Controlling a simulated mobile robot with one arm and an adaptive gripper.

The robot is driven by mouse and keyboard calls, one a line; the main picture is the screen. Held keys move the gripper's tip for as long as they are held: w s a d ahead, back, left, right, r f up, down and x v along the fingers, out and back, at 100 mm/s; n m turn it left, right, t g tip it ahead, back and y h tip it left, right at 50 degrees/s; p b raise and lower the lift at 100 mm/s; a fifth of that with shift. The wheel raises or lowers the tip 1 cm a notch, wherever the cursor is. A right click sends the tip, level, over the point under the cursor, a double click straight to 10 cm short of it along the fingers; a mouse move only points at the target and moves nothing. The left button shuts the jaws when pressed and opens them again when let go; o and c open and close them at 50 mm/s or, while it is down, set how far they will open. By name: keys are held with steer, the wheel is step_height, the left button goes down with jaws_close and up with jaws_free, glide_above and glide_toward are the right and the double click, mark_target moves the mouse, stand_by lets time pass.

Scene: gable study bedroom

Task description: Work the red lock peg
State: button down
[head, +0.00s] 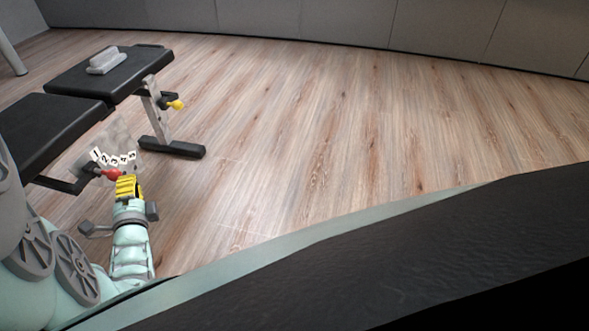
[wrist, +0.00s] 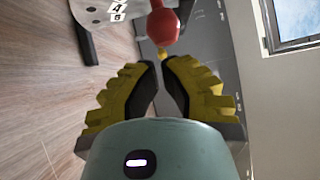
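The red lock peg (head: 111,174) sticks out from the side of a black bench by a plate numbered 1 to 5 (head: 112,158). In the wrist view its round red knob (wrist: 163,27) is at the top centre, just beyond my fingertips. My gripper (head: 127,179) has yellow ribbed fingers and is close to the peg in the head view. In the wrist view the fingers (wrist: 159,68) are parted by a narrow gap with nothing held between them. The knob appears apart from the fingers, though the exact distance is hard to tell.
The bench has a seat pad (head: 45,128) and a back pad (head: 112,72) with a folded grey towel (head: 104,61) on it. A yellow knob (head: 176,104) sits on the far support above a dark foot (head: 172,147). The wooden floor (head: 340,120) to the right is clear.

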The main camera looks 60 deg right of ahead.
mark_target(117, 180)
steer(key=shift+w, duration=0.4)
steer(key=w, duration=0.1)
steer(key=w+a+b, duration=0.1)
steer(key=shift+w, duration=0.35)
steer(key=shift+s, duration=0.1)
